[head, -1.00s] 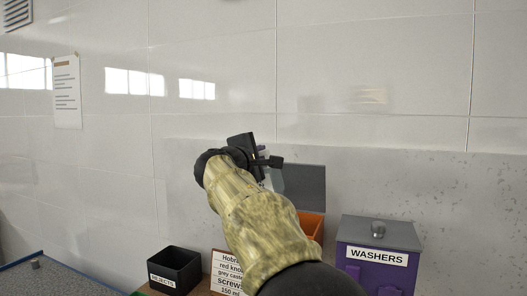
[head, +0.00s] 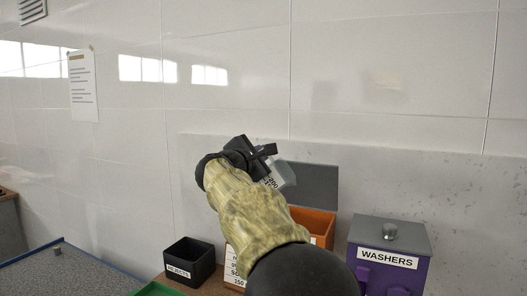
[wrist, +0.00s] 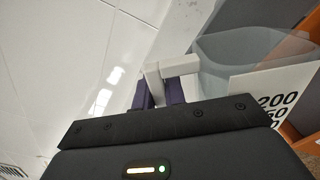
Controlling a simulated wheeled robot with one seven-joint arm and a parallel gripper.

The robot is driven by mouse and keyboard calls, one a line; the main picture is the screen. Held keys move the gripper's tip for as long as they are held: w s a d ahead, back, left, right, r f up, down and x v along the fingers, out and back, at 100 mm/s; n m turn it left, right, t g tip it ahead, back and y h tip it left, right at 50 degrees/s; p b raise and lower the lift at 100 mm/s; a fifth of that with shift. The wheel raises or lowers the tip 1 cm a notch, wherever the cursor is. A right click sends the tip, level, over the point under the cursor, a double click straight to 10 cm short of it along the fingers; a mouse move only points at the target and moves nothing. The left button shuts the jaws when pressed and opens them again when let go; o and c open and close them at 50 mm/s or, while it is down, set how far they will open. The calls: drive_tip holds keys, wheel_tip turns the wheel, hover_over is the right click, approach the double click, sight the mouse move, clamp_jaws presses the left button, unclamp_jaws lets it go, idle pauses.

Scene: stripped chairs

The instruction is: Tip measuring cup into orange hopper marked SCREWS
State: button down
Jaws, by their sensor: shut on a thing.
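The clear measuring cup (head: 285,173) is in the air above and a little left of the orange hopper (head: 318,222), and it looks tilted. In the wrist view the cup (wrist: 243,48) shows see-through walls and a white scale marked 200; I cannot make out any contents. My gripper (head: 266,154) is shut on its pale handle (wrist: 172,66), with purple fingers (wrist: 160,92) around it. The hopper's grey lid (head: 315,185) stands open behind it. My arm hides much of the hopper's front, so its marking is not readable.
A purple WASHERS box (head: 388,255) with a shut grey knobbed lid stands right of the hopper. A black REJECTS bin (head: 190,262) and a partly hidden white text card (head: 234,268) are at left. A tiled wall (head: 400,80) is behind.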

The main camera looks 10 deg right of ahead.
drive_tip(key=n+p, duration=0.1)
drive_tip(key=a+f+n+p, duration=0.1)
drive_tip(key=n, duration=0.1)
drive_tip(key=shift+w+a+f, duration=0.1)
drive_tip(key=shift+w+f, duration=0.05)
drive_tip(key=shift+w, duration=0.25)
drive_tip(key=shift+w+a+f+n+p, duration=0.15)
drive_tip(key=shift+f+n+p, duration=0.25)
drive_tip(key=shift+n, duration=0.4)
drive_tip(key=shift+d+f+n, duration=0.2)
drive_tip(key=shift+f+n, duration=2.2)
drive_tip(key=shift+n, duration=0.3)
drive_tip(key=shift+s, duration=0.2)
